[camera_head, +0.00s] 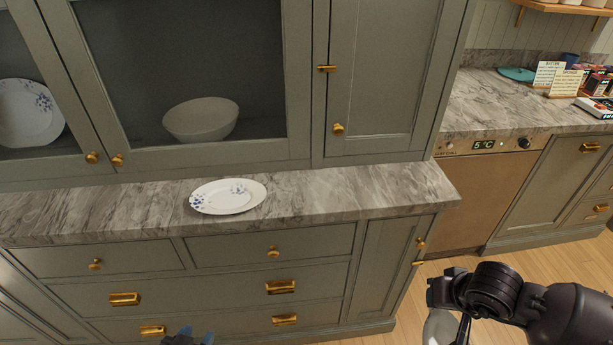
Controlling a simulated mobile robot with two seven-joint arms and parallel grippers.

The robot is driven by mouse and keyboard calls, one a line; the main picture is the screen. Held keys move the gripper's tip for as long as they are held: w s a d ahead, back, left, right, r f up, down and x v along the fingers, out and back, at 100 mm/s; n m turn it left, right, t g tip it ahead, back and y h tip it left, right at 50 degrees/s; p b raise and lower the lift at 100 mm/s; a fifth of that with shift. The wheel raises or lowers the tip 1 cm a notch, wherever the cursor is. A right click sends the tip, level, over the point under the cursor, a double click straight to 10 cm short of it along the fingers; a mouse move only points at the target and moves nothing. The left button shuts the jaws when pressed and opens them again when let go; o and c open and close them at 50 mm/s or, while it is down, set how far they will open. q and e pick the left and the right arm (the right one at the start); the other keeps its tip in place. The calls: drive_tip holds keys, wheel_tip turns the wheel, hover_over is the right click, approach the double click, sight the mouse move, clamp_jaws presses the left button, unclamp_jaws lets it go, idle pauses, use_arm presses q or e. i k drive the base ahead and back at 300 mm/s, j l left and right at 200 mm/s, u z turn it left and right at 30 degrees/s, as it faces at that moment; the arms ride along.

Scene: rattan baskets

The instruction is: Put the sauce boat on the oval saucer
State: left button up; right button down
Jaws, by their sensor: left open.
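The oval saucer (228,197) is white with blue floral marks and lies empty on the marble counter, near its front edge. Only the bluish fingertips of my left gripper (192,338) show at the bottom edge; they are apart, with nothing seen between them, below and in front of the saucer. My right arm comes in at the lower right. A smooth white rounded thing (439,328), perhaps the sauce boat, shows in part beside the dark right wrist, cut off by the bottom edge. The right fingertips and any hold on it are not clear.
A pale bowl (201,119) and a blue-patterned plate (28,112) stand behind the cabinet doors. The marble counter (350,190) is clear on both sides of the saucer. A second counter (490,105) at right holds signs and small boxes.

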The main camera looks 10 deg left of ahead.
sight(224, 199)
drive_tip(key=j+u, duration=0.35)
drive_tip(key=k+j+u, duration=0.1)
drive_tip(key=j+u, duration=0.4)
drive_tip(key=j, duration=0.4)
drive_tip(key=i+j+u, duration=0.15)
drive_tip(key=j, duration=0.4)
drive_tip(key=k, duration=0.05)
